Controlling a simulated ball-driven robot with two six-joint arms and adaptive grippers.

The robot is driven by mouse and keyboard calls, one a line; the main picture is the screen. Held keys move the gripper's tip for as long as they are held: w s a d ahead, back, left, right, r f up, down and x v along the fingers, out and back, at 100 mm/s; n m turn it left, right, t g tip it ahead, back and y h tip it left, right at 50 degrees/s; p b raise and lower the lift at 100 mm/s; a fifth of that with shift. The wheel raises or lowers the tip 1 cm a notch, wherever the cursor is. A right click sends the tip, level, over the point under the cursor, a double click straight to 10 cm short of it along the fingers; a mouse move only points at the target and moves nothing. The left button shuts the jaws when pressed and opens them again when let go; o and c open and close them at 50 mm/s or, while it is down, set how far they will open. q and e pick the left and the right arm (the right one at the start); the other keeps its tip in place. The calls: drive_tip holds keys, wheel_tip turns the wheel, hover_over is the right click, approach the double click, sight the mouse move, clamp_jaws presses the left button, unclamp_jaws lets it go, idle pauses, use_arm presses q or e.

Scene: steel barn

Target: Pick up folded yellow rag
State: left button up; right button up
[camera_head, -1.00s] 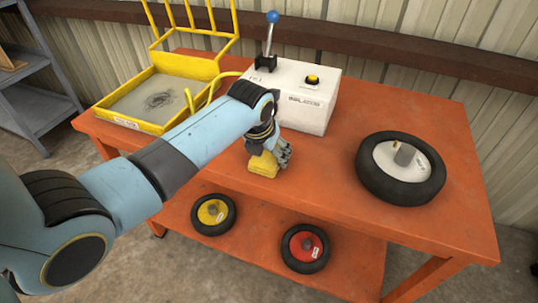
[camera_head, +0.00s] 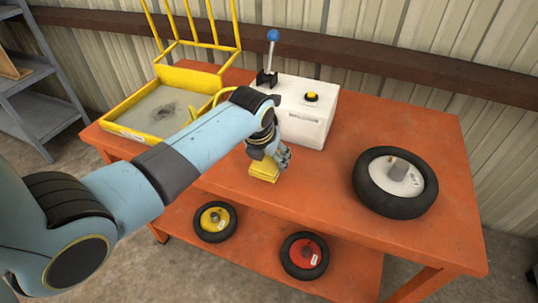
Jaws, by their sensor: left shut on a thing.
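The folded yellow rag (camera_head: 262,172) is at the front edge of the orange table's top, left of its middle. My left gripper (camera_head: 272,162) comes down over it from the upper left and is shut on it. The fingers cover part of the rag's upper right side. I cannot tell whether the rag still touches the table. My right gripper is not in view.
A white box (camera_head: 305,118) with a yellow button and blue-knobbed lever stands behind the gripper. A yellow-framed tray (camera_head: 150,105) is at left, partly behind my arm. A black-tyred wheel (camera_head: 395,182) lies at right. Yellow (camera_head: 214,220) and red (camera_head: 304,254) wheels lie on the lower shelf.

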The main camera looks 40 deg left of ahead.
use_arm(q)
drive_tip(key=d+r+p, duration=0.7)
drive_tip(key=d+p, duration=0.1)
drive_tip(key=d, duration=0.3)
drive_tip(key=shift+w+d+r, duration=0.2)
drive_tip(key=shift+w+d, duration=0.05)
drive_tip(key=shift+d, duration=0.1)
drive_tip(key=o, duration=0.6)
drive_tip(key=c, duration=0.5)
drive_tip(key=shift+o, duration=0.2)
